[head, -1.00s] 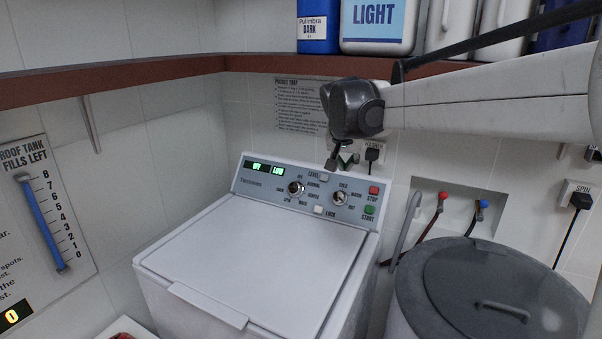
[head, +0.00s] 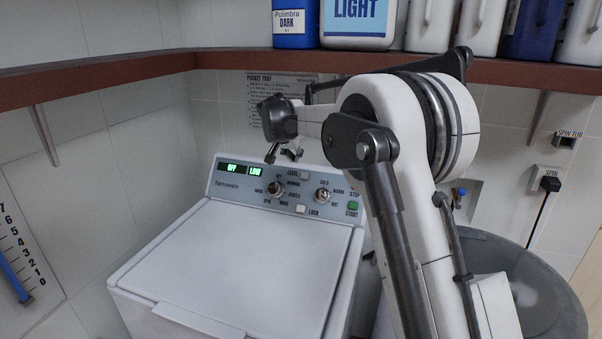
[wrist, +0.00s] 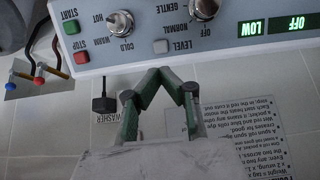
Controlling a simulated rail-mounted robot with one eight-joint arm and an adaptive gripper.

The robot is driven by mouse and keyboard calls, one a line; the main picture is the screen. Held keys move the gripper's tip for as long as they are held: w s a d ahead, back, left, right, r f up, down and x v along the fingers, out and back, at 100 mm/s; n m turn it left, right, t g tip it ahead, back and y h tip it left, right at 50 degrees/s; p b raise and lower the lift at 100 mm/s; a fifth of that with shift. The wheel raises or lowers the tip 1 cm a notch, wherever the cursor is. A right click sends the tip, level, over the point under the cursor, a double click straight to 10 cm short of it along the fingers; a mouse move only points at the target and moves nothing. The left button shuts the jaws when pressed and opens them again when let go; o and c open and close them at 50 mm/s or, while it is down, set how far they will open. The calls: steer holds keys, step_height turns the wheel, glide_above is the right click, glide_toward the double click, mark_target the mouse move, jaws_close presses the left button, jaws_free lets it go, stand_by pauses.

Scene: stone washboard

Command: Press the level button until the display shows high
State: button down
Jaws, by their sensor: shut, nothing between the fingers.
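The washer's control panel (head: 262,200) stands at the rear of its lid. Its green display (head: 256,171) reads LOW, beside another window (head: 232,168) reading OFF. The pale LEVEL button (head: 304,175) is near the panel's top edge; it also shows in the upside-down wrist view (wrist: 160,46). My gripper (wrist: 168,71) has green fingers, shut and empty. In the wrist view its tips are just below the LEVEL button, with a visible gap in the picture.
Two knobs (head: 299,184) (head: 322,195), a LOCK button (head: 300,209) and a green START button (head: 352,206) share the panel. A brown shelf (head: 120,70) with bottles runs above. A grey tub (head: 545,275) stands at right.

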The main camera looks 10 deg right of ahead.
mark_target(304, 174)
stand_by(0.3)
steer(key=x, duration=0.4)
steer(key=p+x, duration=0.1)
steer(key=x, duration=0.7)
steer(key=shift+w+d+p, duration=0.3)
steer(key=shift+w, duration=0.1)
steer(key=shift+w+d+f, duration=0.25)
steer(key=shift+w+f, duration=0.15)
steer(key=shift+w, duration=0.05)
steer(key=shift+f, duration=0.1)
steer(key=shift+w+d+f+b, duration=0.3)
steer(key=shift+w+f+b, duration=0.15)
steer(key=shift+w+b, duration=0.15)
steer(key=shift+r, duration=0.1)
steer(key=v, duration=1.4)
steer(key=shift+s+a+f+b, duration=0.25)
steer(key=shift+s+f+b, duration=0.1)
steer(key=shift+f+b, duration=0.1)
